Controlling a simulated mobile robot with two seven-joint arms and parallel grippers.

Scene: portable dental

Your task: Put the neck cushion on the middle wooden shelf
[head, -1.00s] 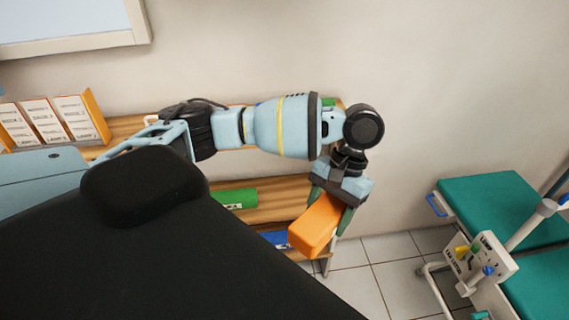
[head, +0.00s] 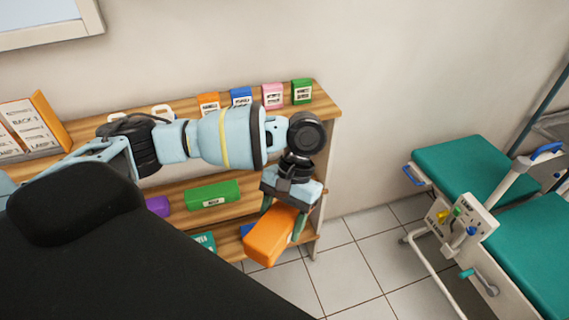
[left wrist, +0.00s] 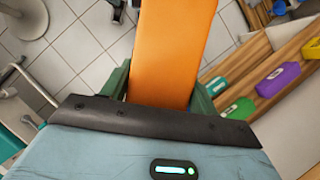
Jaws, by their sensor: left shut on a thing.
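My left gripper (head: 282,214) is shut on an orange cushion-like block (head: 268,237) and holds it tilted in the air, in front of the right end of the shelf unit. In the left wrist view the orange block (left wrist: 173,45) sticks out between the two green fingers; no label shows on it. The middle wooden shelf (head: 232,212) carries a green box (head: 213,195) and a purple item (head: 157,206) on its left part. My arm and the block hide part of its right end. My right gripper is not in view.
The top shelf (head: 185,107) holds several labelled coloured boxes and a card rack (head: 35,125). A teal item (head: 205,240) is on the lower shelf. A teal padded chair (head: 463,167) with a control post stands at right. Tiled floor (head: 370,265) between is clear.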

